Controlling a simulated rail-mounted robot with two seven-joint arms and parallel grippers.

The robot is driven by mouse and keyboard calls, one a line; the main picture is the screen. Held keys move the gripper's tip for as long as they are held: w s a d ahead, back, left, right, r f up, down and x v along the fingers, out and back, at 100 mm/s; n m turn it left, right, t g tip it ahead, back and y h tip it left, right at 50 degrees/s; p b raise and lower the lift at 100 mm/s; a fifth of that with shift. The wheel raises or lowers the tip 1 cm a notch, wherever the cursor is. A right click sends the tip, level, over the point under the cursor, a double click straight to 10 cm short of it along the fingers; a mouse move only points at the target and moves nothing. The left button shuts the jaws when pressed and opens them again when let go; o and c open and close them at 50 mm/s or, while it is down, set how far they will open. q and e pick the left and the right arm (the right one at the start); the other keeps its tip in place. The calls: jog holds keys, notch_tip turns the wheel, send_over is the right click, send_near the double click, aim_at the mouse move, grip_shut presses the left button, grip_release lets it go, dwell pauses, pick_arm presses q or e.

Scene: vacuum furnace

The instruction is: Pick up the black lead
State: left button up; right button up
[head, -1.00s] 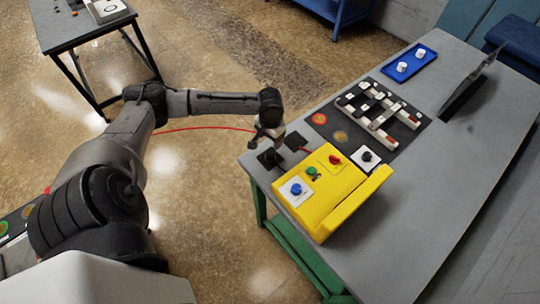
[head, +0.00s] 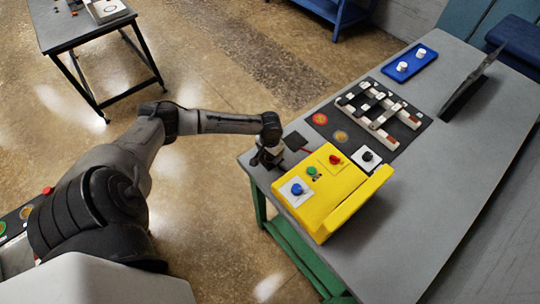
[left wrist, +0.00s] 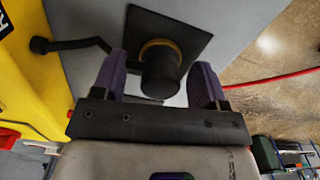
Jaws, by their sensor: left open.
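The black lead's thick round plug (left wrist: 160,72) stands on a dark square plate (left wrist: 185,32) near the table's edge, with a brass-coloured ring at its far end. In the head view the left gripper (head: 268,158) is over the table corner beside the yellow box (head: 325,195) and hides most of the plug. My right gripper is not in view.
Another dark square plate (head: 295,141) with a short red lead lies close beside the gripper. A black mat (head: 425,122) with pale blocks and a blue tray (head: 402,71) lie farther back. A red cable (left wrist: 275,80) passes beyond the table edge.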

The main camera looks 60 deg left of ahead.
pick_arm(q)
jog(key=shift+c, duration=0.2)
jog(key=c, duration=1.1)
jog(key=shift+o, duration=0.2)
jog(key=shift+r, duration=0.5)
jog(key=r, duration=0.3)
jog(key=shift+w+d+r, duration=0.2)
jog(key=shift+d+r, duration=0.15)
jog(key=shift+d, duration=0.05)
jog(key=w+d+r, duration=0.1)
jog(key=d+r, duration=0.1)
jog(key=d, duration=0.1)
jog(key=w+d+r, duration=0.1)
jog(key=d+r, duration=0.1)
jog(key=d, duration=0.1)
jog(key=w+d+r, duration=0.1)
jog(key=d+r, duration=0.1)
jog(key=d, duration=0.2)
jog(key=shift+w+d+r+p, duration=0.1)
jog(key=shift+r+p, duration=0.05)
jog(key=shift+p, duration=0.25)
